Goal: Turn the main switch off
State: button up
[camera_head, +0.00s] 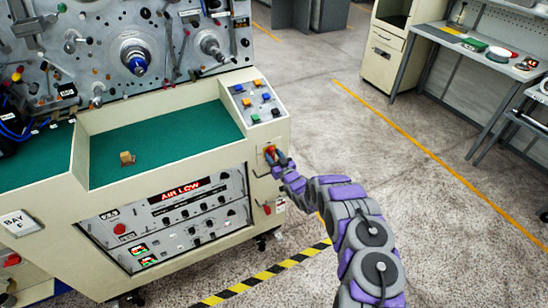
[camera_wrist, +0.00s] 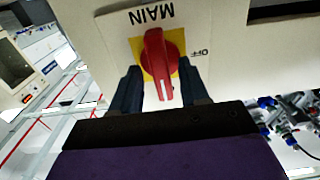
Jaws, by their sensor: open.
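The main switch (camera_wrist: 156,58) is a red rotary handle on a yellow square plate, on a cream panel marked MAIN. In the wrist view, which shows the lettering upside down, its white pointer line is toward the bottom and the OFF mark (camera_wrist: 200,52) is to the right. My gripper (camera_wrist: 158,75) is open, with one dark finger on each side of the handle; I cannot tell whether either finger touches it. In the head view, the switch (camera_head: 269,150) is small and partly hidden by my gripper (camera_head: 276,160) at the cabinet's right end.
The cream machine cabinet (camera_head: 185,165) has a green top recess and a front panel (camera_head: 180,220) reading AIR LOW. A red-handled lever (camera_head: 267,208) sits below the switch. Sloped button panel (camera_head: 257,101) is above. The floor to the right is open, up to the bench (camera_head: 440,36).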

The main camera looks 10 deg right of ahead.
jog(key=shift+a, duration=0.1)
jog(key=shift+c, duration=0.3)
grip_shut()
jog(key=shift+n, duration=0.4)
jog(key=n+b, duration=0.1)
jog(key=n, duration=0.2)
jog(key=shift+a+n, duration=0.15)
jog(key=shift+n, duration=0.15)
jog(key=n+b, duration=0.1)
jog(key=n, duration=0.3)
jog(key=shift+s+a+f+n, duration=0.1)
jog(key=shift+n, duration=0.2)
jog(key=n, duration=0.4)
jog(key=shift+a+f+n+b, duration=0.1)
jog(key=shift+n+b, duration=0.2)
jog(key=shift+b, duration=0.05)
jog(key=n, duration=0.4)
jog(key=shift+f, duration=0.2)
jog(key=shift+n, duration=0.3)
